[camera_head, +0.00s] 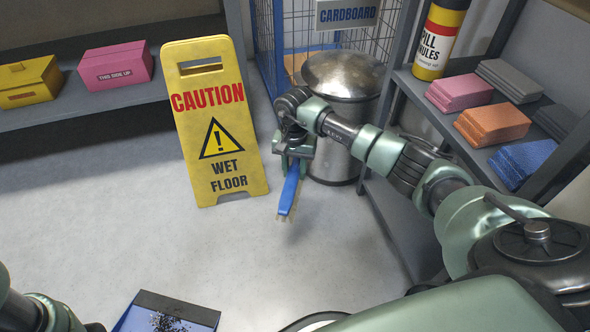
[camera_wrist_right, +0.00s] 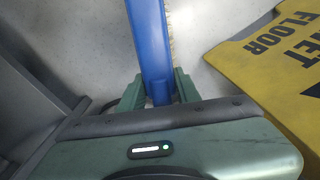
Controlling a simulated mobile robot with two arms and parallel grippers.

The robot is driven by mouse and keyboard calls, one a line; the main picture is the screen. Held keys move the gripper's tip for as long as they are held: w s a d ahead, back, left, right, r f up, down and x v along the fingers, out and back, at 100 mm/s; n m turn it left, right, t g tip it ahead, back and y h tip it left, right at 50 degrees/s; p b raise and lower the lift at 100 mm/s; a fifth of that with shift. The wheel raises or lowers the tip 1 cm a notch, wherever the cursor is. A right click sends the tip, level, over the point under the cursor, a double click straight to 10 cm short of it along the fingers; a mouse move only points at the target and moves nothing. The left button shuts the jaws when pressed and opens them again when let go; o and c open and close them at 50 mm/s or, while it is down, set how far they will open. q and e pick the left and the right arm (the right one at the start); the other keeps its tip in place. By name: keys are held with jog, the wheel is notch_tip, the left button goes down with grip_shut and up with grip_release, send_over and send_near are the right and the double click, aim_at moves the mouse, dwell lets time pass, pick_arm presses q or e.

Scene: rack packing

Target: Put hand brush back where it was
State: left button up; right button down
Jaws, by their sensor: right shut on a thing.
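The hand brush (camera_head: 289,192) is blue with pale bristles at its lower end. My right gripper (camera_head: 293,160) is shut on it and holds it above the floor, pointing down, between the yellow wet-floor sign and the metal bin. In the right wrist view the blue brush (camera_wrist_right: 150,45) runs up from between the fingers of my right gripper (camera_wrist_right: 160,88), bristles along its right side. Part of my left arm shows at the lower left of the head view; its gripper is out of sight.
The yellow caution sign (camera_head: 202,137) stands left of the brush, the metal bin (camera_head: 343,75) behind it. A shelf rack (camera_head: 389,212) with coloured cloth stacks (camera_head: 492,124) is at the right. A blue dustpan (camera_head: 197,313) with dark debris lies at the bottom. The middle floor is clear.

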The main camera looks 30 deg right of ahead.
notch_tip(320, 180, down, 8)
jog(key=b, duration=0.6)
jog(key=shift+f, duration=0.25)
jog(key=shift+f+b, duration=0.6)
jog(key=shift+f, duration=0.1)
jog(key=shift+f, duration=0.6)
jog(key=c, duration=0.9)
grip_release()
notch_tip(320, 180, up, 8)
jog(key=p, duration=0.5)
jog(key=shift+s+f, duration=0.1)
jog(key=shift+f, duration=0.05)
